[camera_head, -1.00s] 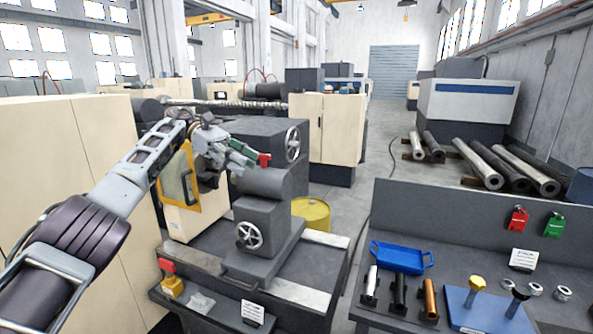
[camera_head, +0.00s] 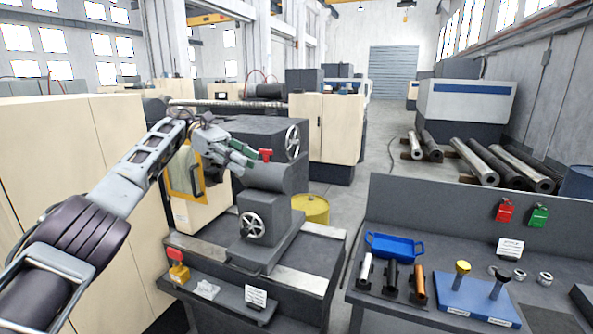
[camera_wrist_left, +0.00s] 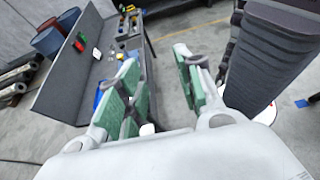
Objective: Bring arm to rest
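My left arm (camera_head: 120,185) comes in from the left in the head view and reaches out over the grey lathe (camera_head: 275,178). My left gripper (camera_head: 246,160) is in front of the lathe's upper part, close to a red piece (camera_head: 265,155); I cannot tell whether they touch. In the left wrist view the left gripper's two green-padded fingers (camera_wrist_left: 163,80) stand apart, with floor showing between them and nothing held. My right arm and right gripper are not in the head view.
A workbench at the right holds a blue tray (camera_head: 394,247), several cylinders and a blue block (camera_head: 478,300) with bolts. Red (camera_head: 504,211) and green (camera_head: 539,216) tags are on its back panel. A yellow barrel (camera_head: 311,209) stands behind the lathe.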

